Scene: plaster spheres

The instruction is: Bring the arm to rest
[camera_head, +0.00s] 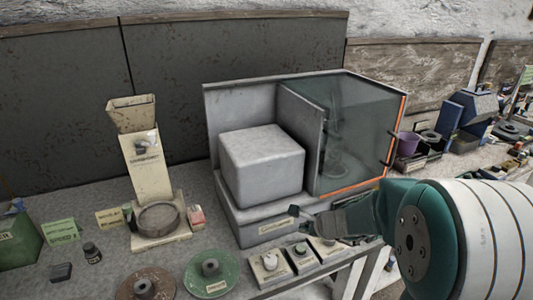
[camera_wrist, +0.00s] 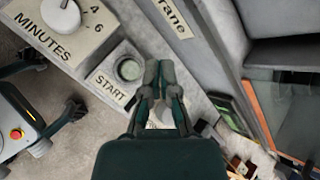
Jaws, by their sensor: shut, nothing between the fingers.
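My gripper (camera_wrist: 159,78) is shut and empty in the wrist view, its two fingertips side by side. It is just to the right of a round button marked START (camera_wrist: 129,69); whether it touches the panel I cannot tell. A white dial marked MINUTES (camera_wrist: 61,14) is at the upper left of that view. In the head view my gripper (camera_head: 296,211) reaches in from the right, in front of the grey machine (camera_head: 262,165). My arm fills the lower right of that view.
The machine has a glass chamber (camera_head: 358,125) with an orange edge. A control panel with a dial (camera_head: 270,262) lies in front. A hopper device (camera_head: 150,175), a brown disc (camera_head: 147,284) and a green disc (camera_head: 211,272) stand left. A purple cup (camera_head: 407,146) is at right.

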